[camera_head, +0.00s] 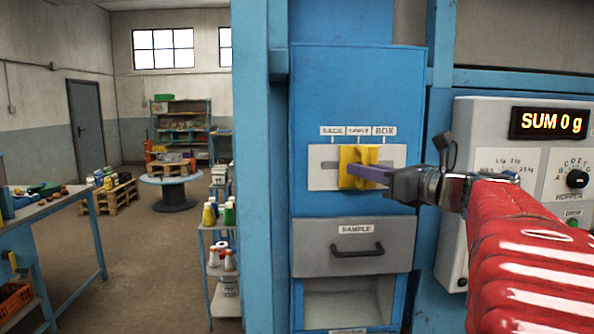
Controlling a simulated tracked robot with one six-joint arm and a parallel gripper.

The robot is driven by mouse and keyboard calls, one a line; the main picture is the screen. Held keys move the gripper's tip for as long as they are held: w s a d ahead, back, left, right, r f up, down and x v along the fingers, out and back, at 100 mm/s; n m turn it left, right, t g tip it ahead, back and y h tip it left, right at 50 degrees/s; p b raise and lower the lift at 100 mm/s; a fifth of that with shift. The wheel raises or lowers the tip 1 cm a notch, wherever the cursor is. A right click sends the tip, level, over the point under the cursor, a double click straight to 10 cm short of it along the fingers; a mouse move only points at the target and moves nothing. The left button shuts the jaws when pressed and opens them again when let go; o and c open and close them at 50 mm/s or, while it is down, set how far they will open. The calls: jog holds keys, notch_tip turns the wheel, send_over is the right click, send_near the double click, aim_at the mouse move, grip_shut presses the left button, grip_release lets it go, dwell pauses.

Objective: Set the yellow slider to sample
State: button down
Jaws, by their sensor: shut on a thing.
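The yellow slider (349,166) sits on a pale plate (322,179) on the blue cabinet front. Above the plate are three labels reading SACK, SAMPLE and BOX, each with a short line down. The slider stands around the middle of the plate, under the SAMPLE label (358,132). My gripper (368,174) reaches in from the right and is shut on the slider. Its fingers cover part of the slider's right side, so the exact contact is partly hidden.
Below is a grey drawer (357,262) marked SAMPLE with a dark handle, above an open recess. On the right is a control panel (484,110) with a display reading SUM 0 g. A shelf of bottles (222,240) stands left of the blue post.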

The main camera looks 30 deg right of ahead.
dwell(0.3)
jog(key=c, duration=2)
grip_release()
jog(key=shift+w, duration=0.1)
jog(key=shift+c, duration=0.2)
jog(key=s+d, duration=0.2)
jog(key=s, duration=1.1)
jog(key=shift+s, duration=0.4)
